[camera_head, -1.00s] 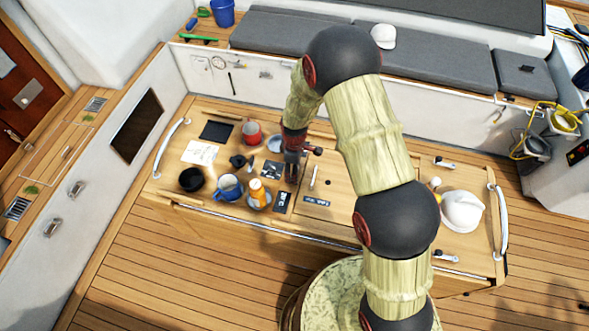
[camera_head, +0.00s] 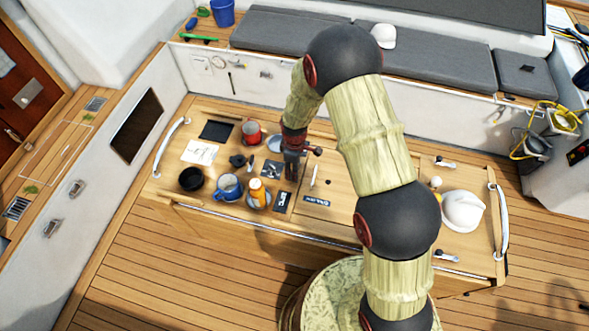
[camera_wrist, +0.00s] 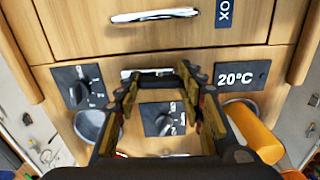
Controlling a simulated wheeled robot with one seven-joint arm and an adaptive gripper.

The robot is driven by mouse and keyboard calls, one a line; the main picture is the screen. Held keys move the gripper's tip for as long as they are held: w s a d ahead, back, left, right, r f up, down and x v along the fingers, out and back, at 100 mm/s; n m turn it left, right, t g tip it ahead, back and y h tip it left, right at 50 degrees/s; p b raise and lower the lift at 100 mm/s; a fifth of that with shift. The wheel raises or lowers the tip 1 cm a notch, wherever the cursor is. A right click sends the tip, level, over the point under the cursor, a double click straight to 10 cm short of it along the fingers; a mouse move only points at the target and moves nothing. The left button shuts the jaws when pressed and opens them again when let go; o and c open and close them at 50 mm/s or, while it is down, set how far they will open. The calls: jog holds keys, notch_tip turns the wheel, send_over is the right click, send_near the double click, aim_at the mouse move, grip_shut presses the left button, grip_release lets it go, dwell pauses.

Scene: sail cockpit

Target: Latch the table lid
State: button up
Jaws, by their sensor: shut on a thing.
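The wooden table (camera_head: 345,225) stands in the cockpit. My gripper (camera_wrist: 160,83) points down at the table near the lid's edge, beside the "20°C" label (camera_wrist: 241,77). Its fingers are close around a small silver latch-like piece (camera_wrist: 140,73), partly hidden by them. A dark bar crosses between the fingers. In the camera_head view my gripper (camera_head: 291,170) covers that spot, so the latch's exact position cannot be told.
A dial panel (camera_wrist: 164,119) lies just below the fingers; another (camera_wrist: 76,86) sits left.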

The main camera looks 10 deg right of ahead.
jog(key=m+b, duration=0.2)
jog(key=m, duration=0.1)
jog(key=shift+f, duration=0.15)
jog(key=m+b, duration=0.2)
jog(key=m, duration=0.3)
jog(key=shift+m+b, duration=0.3)
jog(key=shift+m, duration=0.1)
jog(key=m+b, duration=0.1)
jog(key=m, duration=0.3)
jog(key=shift+m, duration=0.3)
jog(key=shift+m+b, duration=0.75)
jog(key=shift+m, duration=1.15)
jog(key=o, duration=1.2)
jog(key=shift+r, duration=0.2)
